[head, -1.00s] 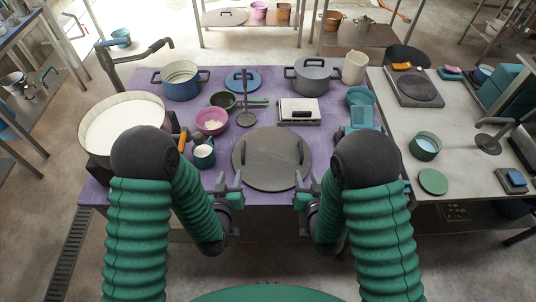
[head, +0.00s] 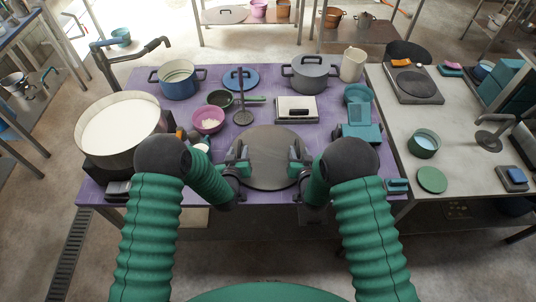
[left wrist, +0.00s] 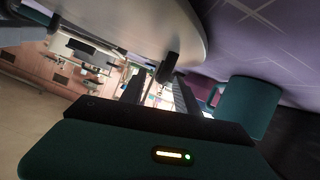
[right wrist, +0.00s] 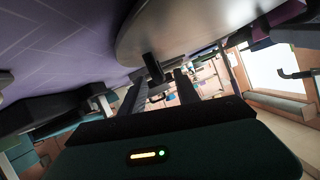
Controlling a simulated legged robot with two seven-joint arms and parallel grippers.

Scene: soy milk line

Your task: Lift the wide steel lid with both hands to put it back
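The wide steel lid (head: 270,150) is a dark grey disc lying flat at the front middle of the purple table, with a handle near its left side and one near its right. My left gripper (head: 241,158) is at the left handle. In the left wrist view the lid (left wrist: 165,22) is close, and the dark handle (left wrist: 168,68) shows between spread fingers. My right gripper (head: 297,158) is at the right handle. In the right wrist view the handle (right wrist: 152,68) shows by the spread fingers, under the lid edge (right wrist: 195,28). The grippers partly hide both handles in the head view.
A large pot of white liquid (head: 120,128) stands at the left, with a teal mug (left wrist: 248,106) near my left gripper.

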